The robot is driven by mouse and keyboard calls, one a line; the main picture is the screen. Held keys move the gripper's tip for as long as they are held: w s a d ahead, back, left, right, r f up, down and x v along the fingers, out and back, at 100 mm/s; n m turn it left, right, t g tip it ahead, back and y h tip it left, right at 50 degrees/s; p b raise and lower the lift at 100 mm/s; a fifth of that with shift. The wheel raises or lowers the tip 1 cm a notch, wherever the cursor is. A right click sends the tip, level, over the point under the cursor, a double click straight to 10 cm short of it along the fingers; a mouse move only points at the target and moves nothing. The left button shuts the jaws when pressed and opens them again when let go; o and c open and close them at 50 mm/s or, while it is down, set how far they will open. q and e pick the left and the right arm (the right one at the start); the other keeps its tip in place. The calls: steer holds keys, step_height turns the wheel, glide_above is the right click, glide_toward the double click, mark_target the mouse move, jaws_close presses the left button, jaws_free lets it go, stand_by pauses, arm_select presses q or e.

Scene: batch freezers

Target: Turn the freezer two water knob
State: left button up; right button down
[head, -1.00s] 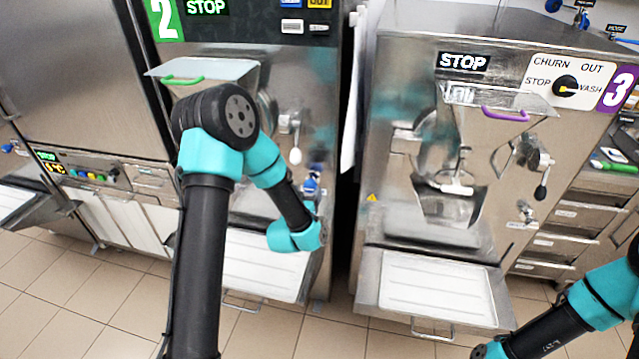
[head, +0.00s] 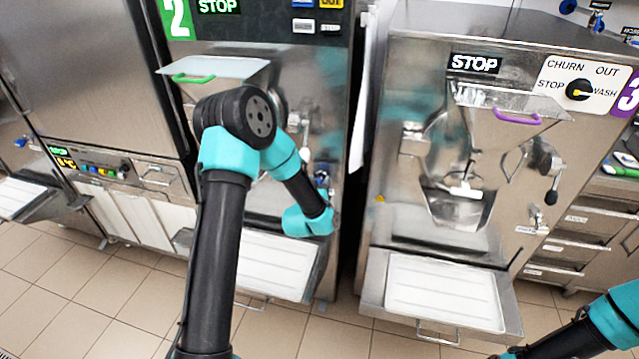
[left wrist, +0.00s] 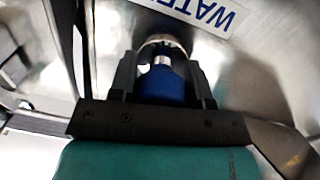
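Freezer two (head: 290,80), marked with a green 2, stands behind my left arm. Its blue water knob (head: 322,172) shows low on the front, by the end of that arm. In the left wrist view the blue knob (left wrist: 163,85) sits between the two dark fingers of my left gripper (left wrist: 162,72), under a label reading "WATE", partly cut off. The fingers lie close along both sides of the knob, and the gripper looks shut on it. In the head view the fingers are largely hidden.
Freezer three (head: 450,120) stands to the right, with a purple-handled chute (head: 516,117) and a white-lined front shelf (head: 445,292). Freezer two has a lever with a white knob (head: 304,154) above the water knob and a shelf (head: 270,265) below. A narrow gap separates the machines.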

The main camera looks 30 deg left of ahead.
arm_select(q)
steer(key=c, duration=0.4)
steer(key=shift+n, duration=0.4)
steer(key=n, duration=1.2)
steer(key=shift+y, duration=0.3)
steer(key=o, duration=0.9)
